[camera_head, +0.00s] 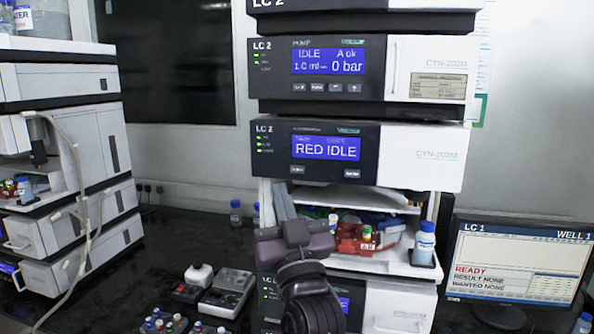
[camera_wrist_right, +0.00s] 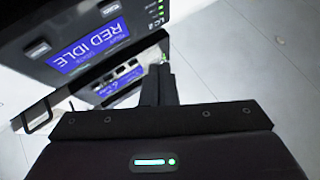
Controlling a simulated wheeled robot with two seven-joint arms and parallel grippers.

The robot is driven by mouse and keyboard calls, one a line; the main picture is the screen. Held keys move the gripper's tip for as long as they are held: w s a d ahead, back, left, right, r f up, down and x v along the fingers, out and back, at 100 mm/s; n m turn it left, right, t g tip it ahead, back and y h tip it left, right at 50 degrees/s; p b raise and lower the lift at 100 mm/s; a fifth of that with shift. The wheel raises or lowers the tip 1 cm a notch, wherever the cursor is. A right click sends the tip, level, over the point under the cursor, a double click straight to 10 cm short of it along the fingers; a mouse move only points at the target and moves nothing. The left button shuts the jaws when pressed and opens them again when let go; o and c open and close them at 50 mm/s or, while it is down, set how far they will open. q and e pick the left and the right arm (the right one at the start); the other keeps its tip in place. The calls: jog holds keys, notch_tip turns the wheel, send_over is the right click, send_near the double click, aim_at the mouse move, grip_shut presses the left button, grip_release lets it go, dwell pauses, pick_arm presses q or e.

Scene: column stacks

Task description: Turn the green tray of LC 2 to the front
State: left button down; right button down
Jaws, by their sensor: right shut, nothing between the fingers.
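The LC 2 stack (camera_head: 420,155) stands in the middle of the head view. Its sampler display (camera_head: 326,147) reads "RED IDLE", and it also shows in the right wrist view (camera_wrist_right: 90,45). In the open bay below, a red tray (camera_head: 350,245) with a few vials faces the front. Some blue and a little green show behind it, but I cannot make out the green tray clearly. My right gripper (camera_head: 296,236) is in front of the bay's left side and hides part of it.
A blue-capped bottle (camera_head: 425,243) stands at the bay's right. The LC 1 monitor (camera_head: 520,260) reads "READY" at the right. Another instrument stack (camera_head: 70,150) stands at the left. Small boxes (camera_head: 228,292) and several vials (camera_head: 165,322) lie on the dark bench left of my gripper.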

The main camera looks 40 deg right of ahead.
jog(key=w+d, duration=0.5)
jog(key=d, duration=0.1)
jog(key=shift+w+d+p, duration=0.35)
jog(key=shift+w+p, duration=0.05)
jog(key=shift+w+d, duration=0.1)
jog(key=shift+d, duration=0.05)
dwell(2.0)
jog(key=shift+w+d, duration=0.15)
jog(key=shift+d, duration=0.05)
jog(key=shift+w+d, duration=0.25)
jog(key=shift+d, duration=0.05)
dwell(0.8)
jog(key=shift+s+a, duration=0.1)
jog(key=shift+a, duration=0.05)
jog(key=shift+s+a, duration=0.45)
jog(key=shift+a, duration=0.05)
dwell(0.3)
jog(key=shift+s+a, duration=1.6)
jog(key=shift+a, duration=0.3)
